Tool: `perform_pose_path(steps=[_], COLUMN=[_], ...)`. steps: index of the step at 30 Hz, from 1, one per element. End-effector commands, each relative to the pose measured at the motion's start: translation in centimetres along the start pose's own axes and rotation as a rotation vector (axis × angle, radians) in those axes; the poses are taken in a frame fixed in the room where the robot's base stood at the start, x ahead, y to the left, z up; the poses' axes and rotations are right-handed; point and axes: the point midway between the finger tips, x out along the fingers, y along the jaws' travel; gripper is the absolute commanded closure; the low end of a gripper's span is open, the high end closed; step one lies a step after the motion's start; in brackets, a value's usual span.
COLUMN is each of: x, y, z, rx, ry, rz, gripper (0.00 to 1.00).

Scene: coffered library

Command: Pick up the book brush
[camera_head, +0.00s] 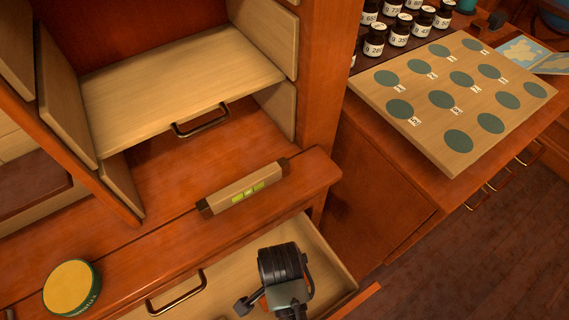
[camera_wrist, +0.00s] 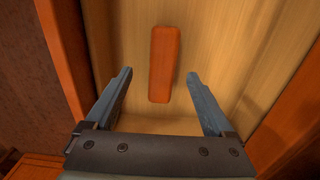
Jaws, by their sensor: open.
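An oblong orange-brown wooden block, which looks like the book brush (camera_wrist: 165,62), lies on the pale floor of the open drawer (camera_wrist: 222,45) in the wrist view. No bristles show from this side. My gripper (camera_wrist: 160,74) is open and empty, its two fingers pointing toward the block. The block's near part lies between the fingertips in the picture, and I cannot tell the height gap. In the head view, my wrist hangs over the open drawer (camera_head: 217,287), and the brush cannot be seen there.
A spirit level (camera_head: 243,187) and a round yellow-topped tin (camera_head: 72,287) rest on the ledge above the drawer. An upper drawer (camera_head: 180,85) is also open. At right, a board with green discs (camera_head: 455,97) and several dark jars (camera_head: 399,32) stand on a cabinet.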

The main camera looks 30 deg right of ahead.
Motion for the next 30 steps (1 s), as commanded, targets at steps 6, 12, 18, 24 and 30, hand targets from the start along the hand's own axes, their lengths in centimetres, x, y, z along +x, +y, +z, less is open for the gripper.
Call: perform_pose_path(steps=[6,12,18,24,30], x=[1.8,4.8,6.0,6.0,5.9], y=[-0.1,-0.4,-0.4,-0.4,-0.4], z=[0.2,0.5,0.5,0.5,0.5], rx=[-0.003,-0.003,-0.002,-0.002,-0.002], ry=[0.0,0.001,0.001,0.001,0.001], rz=[0.0,0.0,-0.002,-0.003,-0.003], gripper=[0.12,0.12,0.12,0.14,0.5])
